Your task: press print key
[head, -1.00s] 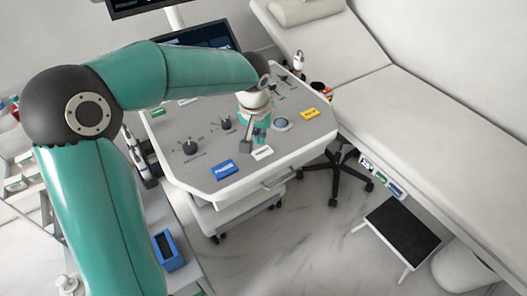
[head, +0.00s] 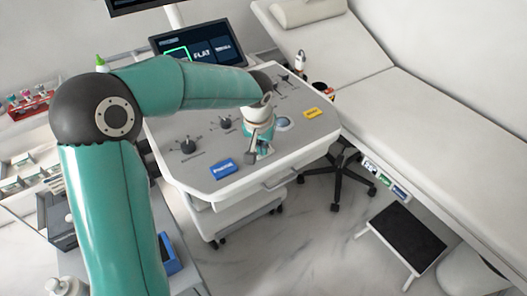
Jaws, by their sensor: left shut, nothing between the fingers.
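The console (head: 185,165) has several coloured keys on its grey top. A blue key (head: 221,169) lies near the front edge and a yellow key (head: 313,113) at the right. Their lettering is too small to read surely, so I cannot tell which is the print key. My left gripper (head: 256,157) is shut and empty, pointing down at the front edge, right of the blue key. It hides most of the white key there; I cannot tell whether it touches it. My right gripper is not in view.
Black knobs (head: 189,145) and small levers stand on the console top. A lit screen (head: 203,53) with a green-framed tile is behind it. An exam couch (head: 400,115) lies to the right, a black-topped step (head: 408,231) on the floor at front right.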

